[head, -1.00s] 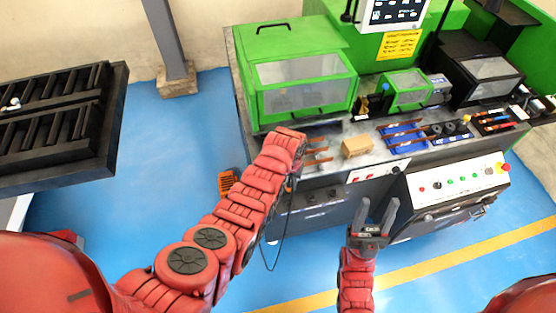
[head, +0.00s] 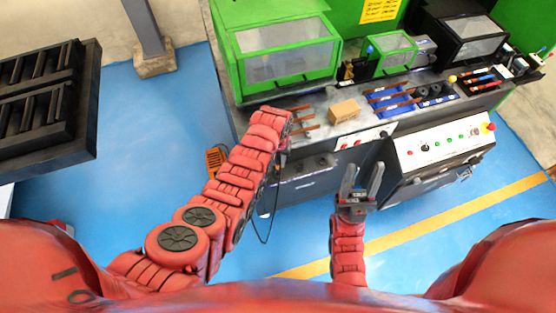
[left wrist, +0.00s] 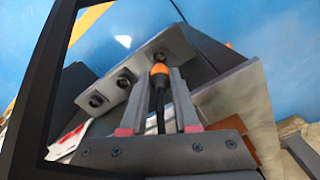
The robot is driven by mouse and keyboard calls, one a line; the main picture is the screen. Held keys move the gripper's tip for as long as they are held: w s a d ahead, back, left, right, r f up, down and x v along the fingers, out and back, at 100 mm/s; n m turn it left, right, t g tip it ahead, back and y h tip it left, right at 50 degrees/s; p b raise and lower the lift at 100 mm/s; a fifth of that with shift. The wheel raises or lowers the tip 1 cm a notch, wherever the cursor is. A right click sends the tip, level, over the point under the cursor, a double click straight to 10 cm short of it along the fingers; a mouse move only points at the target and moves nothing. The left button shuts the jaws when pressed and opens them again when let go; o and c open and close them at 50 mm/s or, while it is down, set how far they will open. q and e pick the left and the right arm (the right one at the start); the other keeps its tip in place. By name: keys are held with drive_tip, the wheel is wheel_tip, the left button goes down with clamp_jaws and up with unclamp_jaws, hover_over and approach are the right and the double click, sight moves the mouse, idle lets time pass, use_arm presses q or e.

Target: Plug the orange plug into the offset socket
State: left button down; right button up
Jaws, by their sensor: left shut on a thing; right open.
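The orange plug (left wrist: 159,70) shows in the left wrist view as an orange collar on a black body and cable. My left gripper (left wrist: 157,86) is shut on it. A grey socket panel (left wrist: 135,68) lies just beyond, with several round black sockets in a row. The plug's front end overlaps the last socket at the upper right. I cannot tell whether it is inserted or only in front, nor which socket is the offset one. In the head view the left arm hides its gripper and the plug. My right gripper (head: 360,185) is open and empty before the machine's front.
A sloped control panel (head: 445,145) is at the right. A black rack (head: 50,115) stands at the left. An orange object (head: 215,160) is left of my arm. Blue floor is clear between.

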sight(278, 168)
use_arm(q)
drive_tip(key=shift+f+b, duration=1.05)
drive_tip(key=shift+f, duration=0.65)
idle(0.5)
drive_tip(key=shift+f+b, duration=1.15)
drive_tip(key=shift+b, duration=0.1)
drive_tip(key=c, duration=0.6)
unclamp_jaws()
drive_tip(key=shift+r, duration=0.1)
